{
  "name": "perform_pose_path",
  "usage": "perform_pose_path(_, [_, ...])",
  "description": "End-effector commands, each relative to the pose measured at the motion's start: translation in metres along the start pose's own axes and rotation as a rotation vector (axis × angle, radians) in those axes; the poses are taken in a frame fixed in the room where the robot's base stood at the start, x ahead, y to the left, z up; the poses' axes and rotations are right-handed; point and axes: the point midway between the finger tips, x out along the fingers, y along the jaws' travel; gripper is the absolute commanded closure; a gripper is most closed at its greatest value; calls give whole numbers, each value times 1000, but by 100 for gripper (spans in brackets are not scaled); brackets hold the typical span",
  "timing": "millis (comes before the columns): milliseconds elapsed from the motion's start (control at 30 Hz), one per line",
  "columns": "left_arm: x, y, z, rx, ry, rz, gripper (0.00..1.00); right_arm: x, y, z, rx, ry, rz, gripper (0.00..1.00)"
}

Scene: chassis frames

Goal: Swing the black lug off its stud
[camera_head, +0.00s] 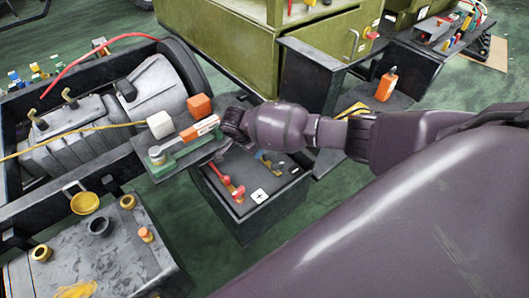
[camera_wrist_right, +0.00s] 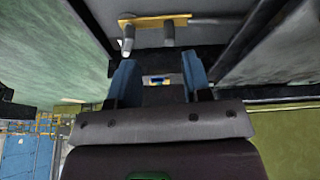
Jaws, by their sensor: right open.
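A dark battery box (camera_head: 262,215) stands on the green floor at the centre of the head view. A red lug (camera_head: 222,174) with a brass-coloured strip lies on its top, near a white plus mark. My right arm reaches over the box from the right, and its wrist covers part of the far side. I cannot pick out the black lug for certain. In the right wrist view my right gripper (camera_wrist_right: 158,78) has its two blue fingers apart, with nothing held between them. A brass bar (camera_wrist_right: 154,19) with two grey posts shows beyond the fingertips. My left gripper is out of view.
A green cabinet (camera_head: 225,45) stands behind.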

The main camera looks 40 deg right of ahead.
Motion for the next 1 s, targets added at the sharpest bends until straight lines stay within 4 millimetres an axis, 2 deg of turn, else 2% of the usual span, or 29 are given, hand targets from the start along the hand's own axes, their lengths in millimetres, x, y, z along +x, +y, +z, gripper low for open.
perform_pose_path(33, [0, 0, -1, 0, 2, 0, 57, -4, -6, -12, 40, 20, 7, 55])
perform_pose_path(100, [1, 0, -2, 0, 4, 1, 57, -6, -10, -21, 85, 35, 15, 55])
perform_pose_path(267, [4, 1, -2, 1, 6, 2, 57, -1, -13, -28, 122, 48, 23, 55])
perform_pose_path(367, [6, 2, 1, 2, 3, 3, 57, 12, -12, -28, 121, 48, 24, 55])
perform_pose_path(700, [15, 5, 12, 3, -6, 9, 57, 71, -10, -29, 118, 46, 25, 55])
perform_pose_path(833, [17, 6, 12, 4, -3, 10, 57, 87, -10, -30, 118, 45, 24, 55])
perform_pose_path(1000, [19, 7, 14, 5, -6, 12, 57, 98, -10, -31, 118, 46, 20, 55])
